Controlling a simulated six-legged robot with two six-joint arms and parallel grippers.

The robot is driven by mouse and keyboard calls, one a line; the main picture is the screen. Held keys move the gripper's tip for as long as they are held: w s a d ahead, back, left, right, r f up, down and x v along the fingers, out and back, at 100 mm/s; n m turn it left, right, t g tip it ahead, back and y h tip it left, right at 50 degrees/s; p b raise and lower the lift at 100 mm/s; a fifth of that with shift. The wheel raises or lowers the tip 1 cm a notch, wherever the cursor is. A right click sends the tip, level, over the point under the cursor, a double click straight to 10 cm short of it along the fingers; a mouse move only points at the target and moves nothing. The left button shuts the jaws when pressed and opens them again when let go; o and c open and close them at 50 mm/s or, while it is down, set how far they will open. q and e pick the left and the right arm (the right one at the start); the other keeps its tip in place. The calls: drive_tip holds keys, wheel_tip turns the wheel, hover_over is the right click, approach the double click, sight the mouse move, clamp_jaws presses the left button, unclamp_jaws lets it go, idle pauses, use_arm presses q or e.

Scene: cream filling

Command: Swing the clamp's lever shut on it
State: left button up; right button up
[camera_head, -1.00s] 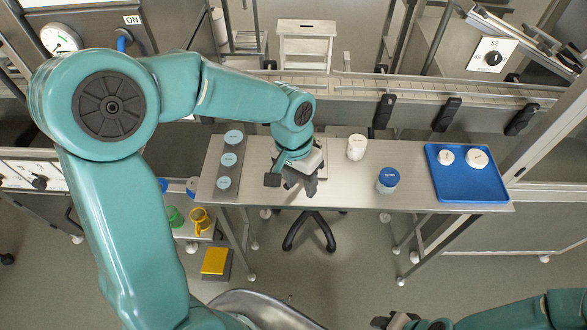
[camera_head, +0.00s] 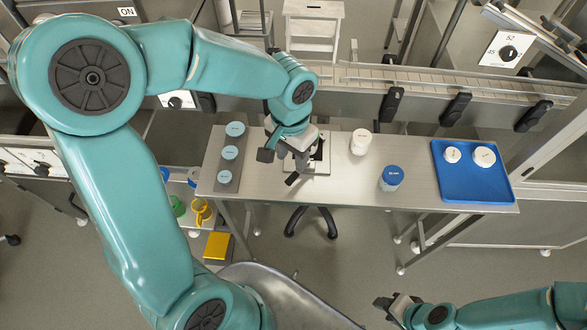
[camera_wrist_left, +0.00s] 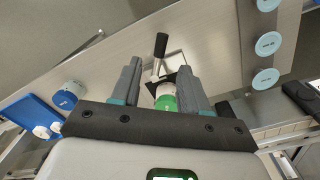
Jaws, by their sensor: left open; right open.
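The clamp shows in the left wrist view as a pale plate (camera_wrist_left: 176,60) with a lever ending in a black handle (camera_wrist_left: 160,44). In the head view the plate (camera_head: 320,166) and the black handle (camera_head: 292,179) show beside my left gripper (camera_head: 284,156), which hides much of the clamp. A small jar with a white upper part and a green part (camera_wrist_left: 165,102) shows between the fingers of my left gripper (camera_wrist_left: 160,72) in the wrist view. The fingers are apart, and the handle lies beyond their tips. My right gripper (camera_head: 392,304) is open and empty at the lower right, away from the table.
A white jar (camera_head: 361,141) and a blue-lidded jar (camera_head: 391,178) stand right of the clamp. A blue tray (camera_head: 447,188) holds two white pieces. A dark strip (camera_head: 224,187) with several pale-blue discs lies at left. The table front between is clear.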

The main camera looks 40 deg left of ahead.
sight(293, 176)
use_arm(q)
wheel_tip(293, 176, down, 7)
drive_tip(key=shift+f, duration=0.2)
drive_tip(key=shift+c, duration=0.2)
clamp_jaws()
